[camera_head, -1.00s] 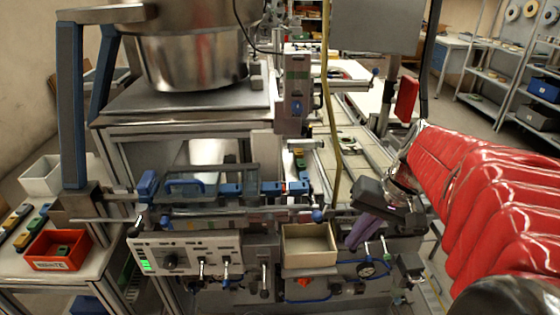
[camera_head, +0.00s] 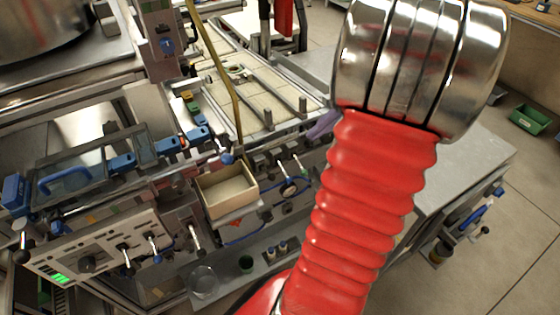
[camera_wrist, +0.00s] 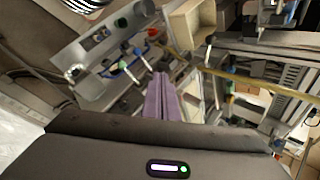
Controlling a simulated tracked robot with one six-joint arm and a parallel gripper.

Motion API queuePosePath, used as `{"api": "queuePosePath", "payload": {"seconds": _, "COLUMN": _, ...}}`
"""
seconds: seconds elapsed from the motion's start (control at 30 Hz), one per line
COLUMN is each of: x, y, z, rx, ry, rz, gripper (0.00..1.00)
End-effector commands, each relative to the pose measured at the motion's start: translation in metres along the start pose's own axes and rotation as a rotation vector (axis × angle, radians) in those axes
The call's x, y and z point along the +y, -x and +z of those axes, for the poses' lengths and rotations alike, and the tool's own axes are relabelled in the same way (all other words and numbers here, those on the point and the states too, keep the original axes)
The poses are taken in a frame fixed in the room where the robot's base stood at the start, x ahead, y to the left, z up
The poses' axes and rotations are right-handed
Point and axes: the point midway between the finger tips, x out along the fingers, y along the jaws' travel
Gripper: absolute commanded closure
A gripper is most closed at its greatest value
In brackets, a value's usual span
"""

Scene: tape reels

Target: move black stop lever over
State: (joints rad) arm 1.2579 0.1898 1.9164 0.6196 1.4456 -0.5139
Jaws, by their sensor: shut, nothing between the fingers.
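My gripper (camera_head: 322,125) shows partly in the head view as purple fingers beside my red arm sleeve. In the wrist view its purple fingers (camera_wrist: 160,78) are together and empty, with the tips pointing at the machine front. Two small levers, one green-tipped (camera_wrist: 122,64) and one blue-tipped (camera_wrist: 138,51), stand close to the fingertips, apart from them as far as I can see. On the control panel, several dark-bodied levers stand in a row, one of them at the right (camera_head: 194,238). A black-knobbed lever (camera_head: 22,250) sits at the panel's left end. I cannot tell which is the stop lever.
A cream open box (camera_head: 225,190) sits right of the control panel (camera_head: 95,250) and also shows in the wrist view (camera_wrist: 190,25). A yellow hose (camera_head: 215,70) hangs over the machine. A clear jar (camera_head: 204,282) stands on the lower shelf.

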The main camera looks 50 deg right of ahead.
Motion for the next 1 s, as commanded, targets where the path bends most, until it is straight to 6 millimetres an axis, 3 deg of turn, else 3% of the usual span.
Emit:
{"api": "queuePosePath", "payload": {"seconds": 0.37, "x": -0.001, "y": -0.01, "z": 0.001, "rx": -0.004, "ry": 0.002, "rz": 0.001, "gripper": 1.0}}
{"api": "queuePosePath", "payload": {"seconds": 1.0, "x": -0.002, "y": -0.104, "z": 0.001, "rx": -0.006, "ry": 0.003, "rz": 0.002, "gripper": 1.0}}
